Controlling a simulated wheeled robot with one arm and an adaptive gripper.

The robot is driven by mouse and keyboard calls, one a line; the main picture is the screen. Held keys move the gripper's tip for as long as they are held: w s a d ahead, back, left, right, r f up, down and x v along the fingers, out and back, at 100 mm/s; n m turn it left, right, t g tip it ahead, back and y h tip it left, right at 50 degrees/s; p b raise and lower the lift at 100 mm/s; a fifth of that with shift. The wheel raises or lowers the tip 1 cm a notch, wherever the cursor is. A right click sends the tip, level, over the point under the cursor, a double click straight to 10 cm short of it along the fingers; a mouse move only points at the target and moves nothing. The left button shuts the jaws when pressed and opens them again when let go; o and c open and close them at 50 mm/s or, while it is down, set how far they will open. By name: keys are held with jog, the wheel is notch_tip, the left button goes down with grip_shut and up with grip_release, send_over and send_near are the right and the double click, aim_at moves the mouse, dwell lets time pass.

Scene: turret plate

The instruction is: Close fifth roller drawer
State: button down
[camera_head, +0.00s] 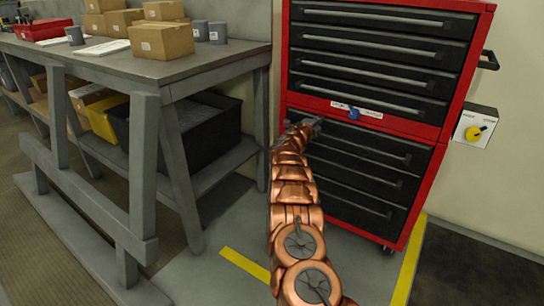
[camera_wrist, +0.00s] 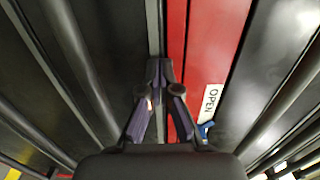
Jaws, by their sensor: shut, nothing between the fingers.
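A red tool cabinet (camera_head: 438,132) with black drawers stands at the right of the head view. The fifth drawer (camera_head: 360,136) is the top one of the lower section, just under the red band with the labels. It looks about flush with the drawers below; a small gap cannot be ruled out. My gripper (camera_head: 308,124) is at its upper left corner and partly covers it. In the wrist view, my gripper (camera_wrist: 160,72) is shut and empty, its fingertips by the seam between the red band (camera_wrist: 192,40) and the black drawer front (camera_wrist: 118,35). Contact is unclear.
A blue knob (camera_head: 353,113) sits on the red band beside an "OPEN" label (camera_wrist: 211,104). A side handle (camera_head: 489,61) and a switch box (camera_head: 476,127) are at the right. A grey workbench (camera_head: 160,68) with boxes stands left. Bare floor (camera_head: 222,230) lies between.

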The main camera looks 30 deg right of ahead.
jog(key=shift+w+d, duration=0.15)
jog(key=shift+d, duration=0.2)
jog(key=shift+d+r, duration=0.1)
